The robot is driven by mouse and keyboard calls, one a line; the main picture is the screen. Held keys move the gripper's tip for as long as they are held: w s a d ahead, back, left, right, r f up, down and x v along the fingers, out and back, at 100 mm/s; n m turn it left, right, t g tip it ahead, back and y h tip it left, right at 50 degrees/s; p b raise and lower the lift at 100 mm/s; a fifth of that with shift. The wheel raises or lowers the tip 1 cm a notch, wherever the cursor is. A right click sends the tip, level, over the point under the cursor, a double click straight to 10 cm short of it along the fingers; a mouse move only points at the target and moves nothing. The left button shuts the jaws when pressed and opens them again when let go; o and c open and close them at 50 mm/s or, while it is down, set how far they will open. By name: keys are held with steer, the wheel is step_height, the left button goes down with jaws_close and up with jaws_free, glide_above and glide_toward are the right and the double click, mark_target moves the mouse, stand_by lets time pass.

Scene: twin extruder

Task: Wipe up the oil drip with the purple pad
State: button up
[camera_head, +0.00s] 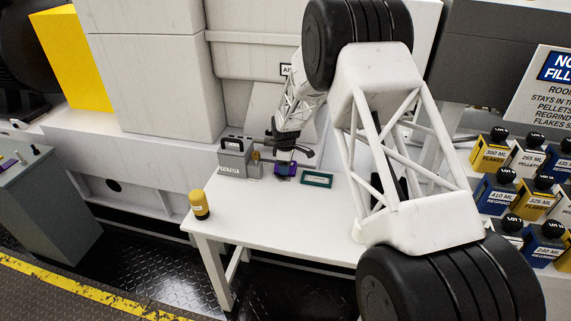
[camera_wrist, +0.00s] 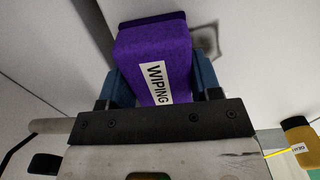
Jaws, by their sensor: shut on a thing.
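The purple pad (camera_wrist: 155,60), with a white label reading "WIPING", is between the two blue fingers of my gripper (camera_wrist: 160,82) in the wrist view. My gripper is shut on it. In the head view the pad (camera_head: 283,172) shows small and dark purple, at or just above the white table (camera_head: 262,212). I cannot tell whether it touches the surface. A dark grey smudge (camera_wrist: 207,40) with a blurred edge, which looks like the oil drip, lies on the pale surface just right of the pad's far end. I cannot make out the smudge in the head view.
A grey labelled box (camera_head: 236,158) stands left of the pad, and a teal-edged plate (camera_head: 317,179) lies to its right. A yellow container with a dark base (camera_head: 199,204) stands near the table's left edge. The table's front middle is clear. Labelled bottles (camera_head: 490,152) stand far right.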

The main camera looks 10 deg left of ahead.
mark_target(283, 178)
steer(key=shift+s, duration=3.2)
steer(key=shift+w, duration=0.8)
steer(key=shift+w+r, duration=0.15)
steer(key=shift+w, duration=3)
steer(key=shift+w+r, duration=0.15)
steer(key=shift+w, duration=0.05)
steer(key=shift+s+r, duration=0.1)
steer(key=shift+r, duration=3.75)
